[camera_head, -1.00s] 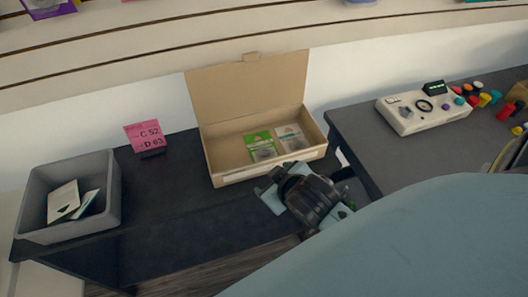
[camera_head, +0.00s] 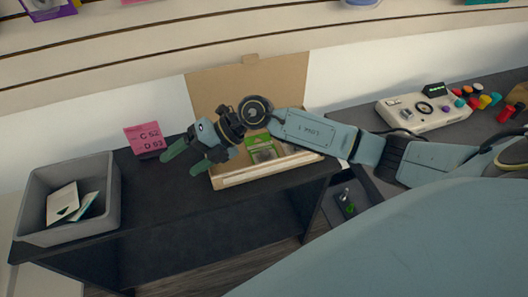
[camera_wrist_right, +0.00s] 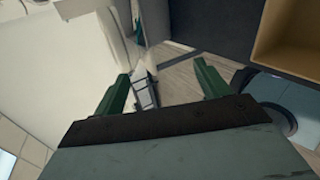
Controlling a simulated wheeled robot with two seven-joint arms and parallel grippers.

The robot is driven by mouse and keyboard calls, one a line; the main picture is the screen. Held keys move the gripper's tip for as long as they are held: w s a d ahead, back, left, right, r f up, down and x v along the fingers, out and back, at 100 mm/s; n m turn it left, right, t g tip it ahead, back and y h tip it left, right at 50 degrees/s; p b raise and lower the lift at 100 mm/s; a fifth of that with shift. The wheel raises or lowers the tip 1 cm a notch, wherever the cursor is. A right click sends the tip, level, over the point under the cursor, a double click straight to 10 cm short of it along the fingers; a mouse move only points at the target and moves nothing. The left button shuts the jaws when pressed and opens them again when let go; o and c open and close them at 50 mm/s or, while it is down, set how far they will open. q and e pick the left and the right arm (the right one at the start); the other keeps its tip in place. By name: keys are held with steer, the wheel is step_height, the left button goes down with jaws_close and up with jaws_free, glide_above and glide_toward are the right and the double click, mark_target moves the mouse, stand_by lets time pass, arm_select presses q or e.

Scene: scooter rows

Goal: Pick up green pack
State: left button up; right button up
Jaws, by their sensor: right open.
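The green pack (camera_head: 260,144) lies inside the open cardboard box (camera_head: 240,177) on the black desk. My right arm passes in front of the box and hides part of it and its contents. My right gripper (camera_head: 188,158) is open and empty, above the desk just left of the box, with its green fingers pointing left and down, apart from the pack. In the right wrist view its two fingers (camera_wrist_right: 162,72) are spread with nothing held between them; the green pack is not visible there. My left gripper is not in view.
A grey bin (camera_head: 67,232) with cards stands at the desk's left end. A pink sign (camera_head: 145,138) stands behind the gripper. A second table at the right holds a white control panel (camera_head: 425,112) and several coloured knobs. The desk's front middle is clear.

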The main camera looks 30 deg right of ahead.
steer(key=w+d+f+g+h, duration=0.2)
steer(key=d+f+h, duration=0.35)
steer(key=d, duration=0.45)
steer(key=g+h, duration=0.1)
steer(key=h, duration=0.5)
glide_above(264, 148)
steer(key=shift+s+d+r+m, duration=0.1)
steer(key=shift+r+m, duration=0.2)
steer(key=shift+r, duration=0.05)
steer(key=shift+d+f, duration=0.25)
steer(key=shift+f, duration=0.05)
steer(key=f, duration=0.4)
steer(key=f+b, duration=0.1)
steer(key=f, duration=0.1)
steer(key=shift+a+f, duration=0.15)
steer(key=shift+a, duration=0.25)
steer(key=shift+f, duration=0.25)
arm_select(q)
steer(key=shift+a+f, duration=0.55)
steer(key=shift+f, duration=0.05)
arm_select(e)
steer(key=c, duration=1.1)
steer(key=shift+r, duration=0.15)
